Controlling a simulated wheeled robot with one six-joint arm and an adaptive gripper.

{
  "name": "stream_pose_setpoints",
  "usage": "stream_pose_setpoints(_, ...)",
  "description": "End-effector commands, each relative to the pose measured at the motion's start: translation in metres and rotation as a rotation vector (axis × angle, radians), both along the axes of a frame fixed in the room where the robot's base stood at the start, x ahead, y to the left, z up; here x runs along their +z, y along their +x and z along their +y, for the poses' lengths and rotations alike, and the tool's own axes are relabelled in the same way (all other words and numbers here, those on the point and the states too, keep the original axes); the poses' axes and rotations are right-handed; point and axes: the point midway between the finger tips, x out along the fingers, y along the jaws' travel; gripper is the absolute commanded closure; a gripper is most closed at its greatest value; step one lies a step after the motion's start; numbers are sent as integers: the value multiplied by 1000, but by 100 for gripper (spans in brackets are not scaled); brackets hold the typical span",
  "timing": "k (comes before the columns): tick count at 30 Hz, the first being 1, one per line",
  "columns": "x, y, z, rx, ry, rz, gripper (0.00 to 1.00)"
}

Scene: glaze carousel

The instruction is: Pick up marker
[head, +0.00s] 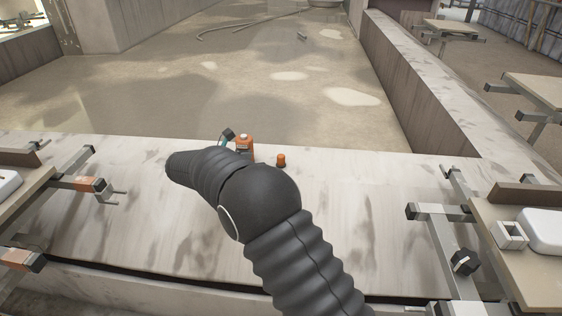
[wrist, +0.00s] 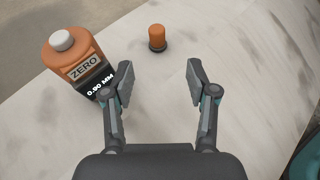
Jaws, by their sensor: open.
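A small orange cylinder with a dark base (wrist: 157,38) stands upright on the pale slab; it may be the marker, but I cannot tell for sure. It also shows in the head view (head: 281,160), right of my arm. A larger orange bottle-like object (wrist: 75,55) with a white cap and a label reading "ZERO" and "0.90 MM" stands to its left, and in the head view (head: 245,146) just beyond my arm. My gripper (wrist: 159,72) is open and empty. The small cylinder lies ahead of the gap between the fingers, apart from them. The left finger is close to the bottle; contact is unclear.
The pale stained slab (head: 340,215) is clear around both orange objects. Its far edge lies just behind them, with a lower wet-looking floor (head: 250,75) beyond. Metal clamps and brackets (head: 435,212) stand at the right, and others (head: 90,184) at the left.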

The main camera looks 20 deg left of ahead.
Motion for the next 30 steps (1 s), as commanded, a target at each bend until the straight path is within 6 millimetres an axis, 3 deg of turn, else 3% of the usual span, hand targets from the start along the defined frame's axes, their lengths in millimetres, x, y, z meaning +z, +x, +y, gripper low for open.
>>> stream_pose_setpoints(12, -28, 53, -29, 2, -7, -1, 42)
stream_pose_setpoints(23, -37, 71, -38, 3, -5, 0, 42)
stream_pose_setpoints(30, -55, 96, -49, 2, -5, -1, 42)
